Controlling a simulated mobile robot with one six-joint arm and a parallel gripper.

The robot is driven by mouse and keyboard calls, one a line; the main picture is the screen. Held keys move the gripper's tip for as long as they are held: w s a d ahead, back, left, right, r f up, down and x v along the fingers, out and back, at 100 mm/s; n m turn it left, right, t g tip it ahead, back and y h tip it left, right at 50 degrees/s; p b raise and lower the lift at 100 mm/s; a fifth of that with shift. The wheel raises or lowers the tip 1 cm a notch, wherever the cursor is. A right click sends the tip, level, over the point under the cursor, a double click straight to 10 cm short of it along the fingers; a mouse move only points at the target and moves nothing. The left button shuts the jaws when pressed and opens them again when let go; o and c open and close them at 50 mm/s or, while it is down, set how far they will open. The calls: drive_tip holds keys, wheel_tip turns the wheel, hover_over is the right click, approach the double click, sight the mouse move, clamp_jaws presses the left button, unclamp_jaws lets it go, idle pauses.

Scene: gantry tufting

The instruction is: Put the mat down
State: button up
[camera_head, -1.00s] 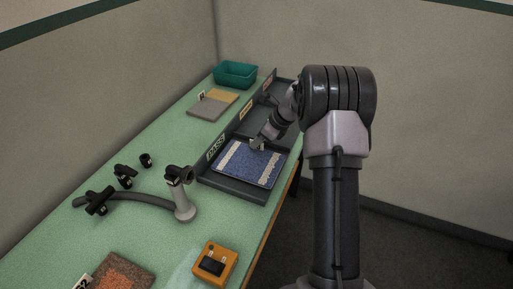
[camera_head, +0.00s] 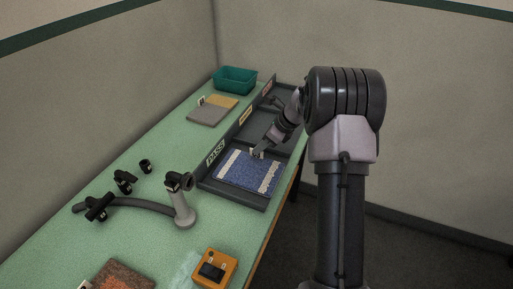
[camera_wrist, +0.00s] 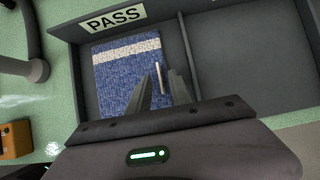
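The mat is blue with cream bands near its ends. It lies in the PASS tray in the head view (camera_head: 244,174), and in the wrist view (camera_wrist: 118,77) it looks flat on the tray floor. The dark tray (camera_head: 236,194) has a PASS label (camera_wrist: 114,18) on its wall. My gripper (camera_head: 258,152) is at the mat's far edge. In the wrist view its two fingers (camera_wrist: 160,80) stand apart on either side of a thin pale tab, with a gap showing, and it looks open. The fingers hide part of the mat.
More tray compartments (camera_wrist: 248,55) lie beyond a divider. A teal bin (camera_head: 235,79) and grey and tan samples (camera_head: 212,109) are farther back. A post with a curved arm (camera_head: 183,205) stands left of the tray. An orange box (camera_head: 214,268) and a rust-coloured mat (camera_head: 124,276) are nearer.

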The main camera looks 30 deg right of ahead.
drive_tip(key=a+p+v, duration=0.1)
drive_tip(key=p+v, duration=0.1)
drive_tip(key=v, duration=0.7)
drive_tip(key=s+a+r+n+h, duration=0.1)
drive_tip(key=s+a+r+n, duration=0.4)
drive_tip(key=a, duration=0.3)
drive_tip(key=s+a+r+n, duration=0.3)
drive_tip(key=a+r+n, duration=0.2)
drive_tip(key=a+r, duration=0.25)
drive_tip(key=s+a+n, duration=0.5)
drive_tip(key=s+n, duration=0.2)
drive_tip(key=s, duration=0.3)
drive_tip(key=s+a+n+h, duration=0.1)
drive_tip(key=s+a+n, duration=0.5)
drive_tip(key=s, duration=0.4)
drive_tip(key=shift+s+n+t, duration=0.25)
drive_tip(key=shift+n+t, duration=0.05)
drive_tip(key=shift+n, duration=0.3)
